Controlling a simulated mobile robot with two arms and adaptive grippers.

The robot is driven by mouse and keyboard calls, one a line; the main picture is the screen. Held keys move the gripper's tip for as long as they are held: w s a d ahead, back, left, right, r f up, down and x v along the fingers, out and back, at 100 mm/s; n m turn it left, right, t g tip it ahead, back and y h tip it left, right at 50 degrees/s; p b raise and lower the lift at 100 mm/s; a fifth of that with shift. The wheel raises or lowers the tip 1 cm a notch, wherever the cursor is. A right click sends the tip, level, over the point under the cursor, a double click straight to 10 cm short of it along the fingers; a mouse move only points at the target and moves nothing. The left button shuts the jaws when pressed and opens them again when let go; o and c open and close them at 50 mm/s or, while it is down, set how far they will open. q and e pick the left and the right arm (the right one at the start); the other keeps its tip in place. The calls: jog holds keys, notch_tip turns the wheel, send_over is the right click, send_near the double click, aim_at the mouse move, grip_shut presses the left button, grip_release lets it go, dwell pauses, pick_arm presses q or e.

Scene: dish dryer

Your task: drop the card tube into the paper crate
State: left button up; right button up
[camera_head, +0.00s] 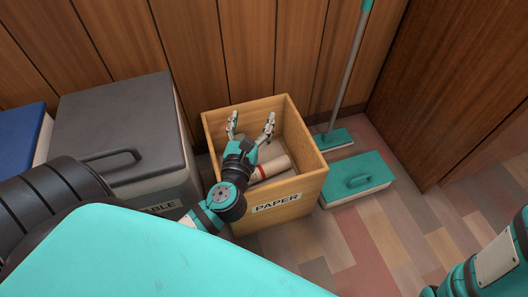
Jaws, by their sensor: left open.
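The paper crate (308,185) is an open-topped wooden box with a "PAPER" label on its front. A pale card tube (276,166) with a red band lies tilted inside it, partly hidden by my left gripper and wrist. My left gripper (251,122) is over the crate's opening, its two fingers spread wide apart, pointing toward the crate's back wall. Nothing is between the fingers. My right arm shows at the bottom right corner; only a small piece of its gripper (428,291) shows at the bottom edge.
A grey-lidded bin (120,115) stands left of the crate, with a blue-lidded bin (22,130) beyond it. A teal-topped box (358,178) and a teal floor mop (334,139) are right of the crate. Wood-panelled walls close the back. Floor is free at the front right.

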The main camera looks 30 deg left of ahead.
pick_arm(q)
jog(key=v, duration=1.1)
